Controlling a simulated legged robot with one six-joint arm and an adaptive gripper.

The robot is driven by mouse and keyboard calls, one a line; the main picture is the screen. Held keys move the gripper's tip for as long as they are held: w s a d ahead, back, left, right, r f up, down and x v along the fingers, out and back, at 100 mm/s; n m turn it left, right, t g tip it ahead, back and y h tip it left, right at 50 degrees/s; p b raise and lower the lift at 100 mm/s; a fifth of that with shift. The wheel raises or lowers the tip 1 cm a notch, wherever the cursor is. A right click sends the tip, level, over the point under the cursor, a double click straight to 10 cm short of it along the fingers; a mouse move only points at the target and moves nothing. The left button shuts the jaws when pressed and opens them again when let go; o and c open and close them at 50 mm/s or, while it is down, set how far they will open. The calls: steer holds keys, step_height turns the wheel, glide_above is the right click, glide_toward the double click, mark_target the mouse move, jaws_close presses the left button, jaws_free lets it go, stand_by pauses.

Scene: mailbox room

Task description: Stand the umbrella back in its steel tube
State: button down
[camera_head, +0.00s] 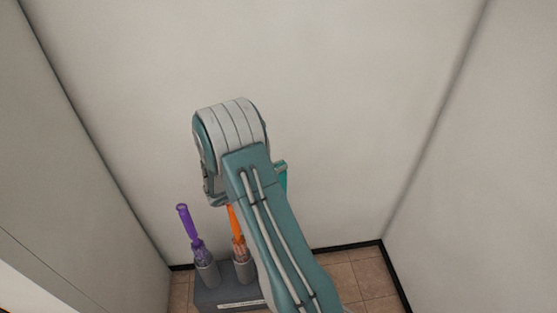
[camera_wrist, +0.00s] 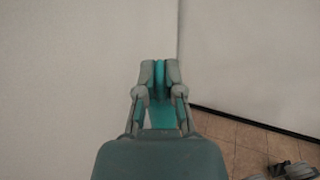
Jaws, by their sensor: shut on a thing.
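A teal umbrella (camera_head: 282,181) shows as a small piece at the right of my arm in the head view. In the wrist view my gripper (camera_wrist: 160,76) is shut on the teal umbrella (camera_wrist: 160,66), its handle between the two fingertips. My arm hides most of the gripper and the umbrella in the head view, so its tilt and lower end cannot be told. A dark stand (camera_head: 222,294) on the floor bears steel tubes. The left tube (camera_head: 208,273) and the one beside it (camera_head: 244,266) are filled. Any tube farther right is hidden behind my arm.
A purple umbrella (camera_head: 187,222) and an orange umbrella (camera_head: 236,224) stand in the visible tubes. Pale walls close in at the left, back and right. Bare tiled floor (camera_head: 358,278) lies right of my arm. Grey objects (camera_wrist: 292,170) at the wrist view's lower right are unclear.

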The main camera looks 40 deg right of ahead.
steer(key=shift+a+f, duration=0.15)
steer(key=shift+f, duration=1.45)
steer(key=shift+a+f, duration=0.2)
steer(key=shift+f, duration=1.45)
steer(key=shift+a+f, duration=0.15)
steer(key=shift+f, duration=1.45)
steer(key=shift+d+f, duration=0.1)
steer(key=shift+f, duration=0.2)
